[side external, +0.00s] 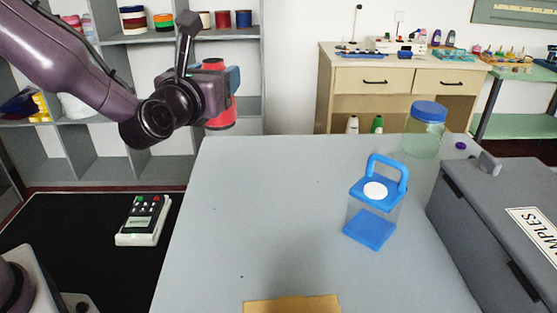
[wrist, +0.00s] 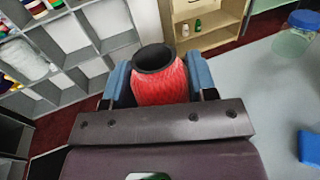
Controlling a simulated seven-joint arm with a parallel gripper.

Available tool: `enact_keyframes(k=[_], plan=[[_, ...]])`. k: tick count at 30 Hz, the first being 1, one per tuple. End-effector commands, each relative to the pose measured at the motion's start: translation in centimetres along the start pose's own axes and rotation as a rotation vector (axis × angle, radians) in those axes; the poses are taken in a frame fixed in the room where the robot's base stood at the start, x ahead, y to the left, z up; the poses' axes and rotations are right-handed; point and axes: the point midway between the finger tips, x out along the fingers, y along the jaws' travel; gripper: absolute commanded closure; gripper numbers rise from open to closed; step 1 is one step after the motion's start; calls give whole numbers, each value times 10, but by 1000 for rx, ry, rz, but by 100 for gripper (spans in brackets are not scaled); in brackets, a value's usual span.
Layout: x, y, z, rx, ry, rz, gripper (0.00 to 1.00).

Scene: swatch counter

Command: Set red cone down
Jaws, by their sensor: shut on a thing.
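The red cone (wrist: 160,82) is a spool of red thread with a dark hollow top. My gripper (wrist: 158,85) is shut on it, with a blue-grey finger on each side. In the side external view the red cone (side external: 222,118) hangs in the air at the far left corner of the grey table, held by my gripper (side external: 218,82). Its lower end shows below the fingers, and its middle is partly hidden by them. It is clear of the table top (side external: 270,210).
A clear container with a blue handled lid (side external: 373,192) stands on the table's right half. A blue-lidded jar (side external: 425,130) and a grey samples case (side external: 500,215) are further right. A cardboard piece (side external: 292,305) lies at the front edge. The table's left and middle are free.

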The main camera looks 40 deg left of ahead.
Motion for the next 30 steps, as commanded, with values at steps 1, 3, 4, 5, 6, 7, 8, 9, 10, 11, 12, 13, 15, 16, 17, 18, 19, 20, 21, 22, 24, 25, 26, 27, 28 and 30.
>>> enact_keyframes(k=[1,3,4,5,6,7,8,9,10,11,12,13,15,16,17,18,19,20,21,22,24,25,26,27,28,30], plan=[[1,6,1,-1,-1,-8,74],[0,3,-2,1,1,-35,74],[1,0,-4,2,1,-44,74],[2,-2,-6,1,1,-50,74],[6,-5,-9,3,2,-54,74],[10,-8,-11,2,1,-56,74],[15,-10,-14,3,1,-58,74],[22,-14,-18,4,1,-57,74],[28,-18,-21,4,1,-56,74],[35,-21,-24,4,1,-56,74],[43,-26,-29,4,1,-57,74],[50,-30,-32,4,1,-57,74],[65,-38,-40,3,0,-56,74],[72,-42,-43,2,0,-56,74],[78,-46,-47,2,0,-56,74],[84,-50,-54,4,2,-57,74],[88,-52,-61,5,3,-56,74],[92,-54,-67,4,3,-56,74],[97,-56,-74,4,2,-56,74],[101,-59,-78,4,1,-56,74],[107,-63,-87,1,0,-57,74],[110,-64,-91,1,0,-57,74],[112,-65,-93,0,-1,-58,74],[114,-67,-95,0,-1,-58,74],[115,-67,-97,0,-1,-57,74],[117,-69,-100,0,-2,-57,74]])
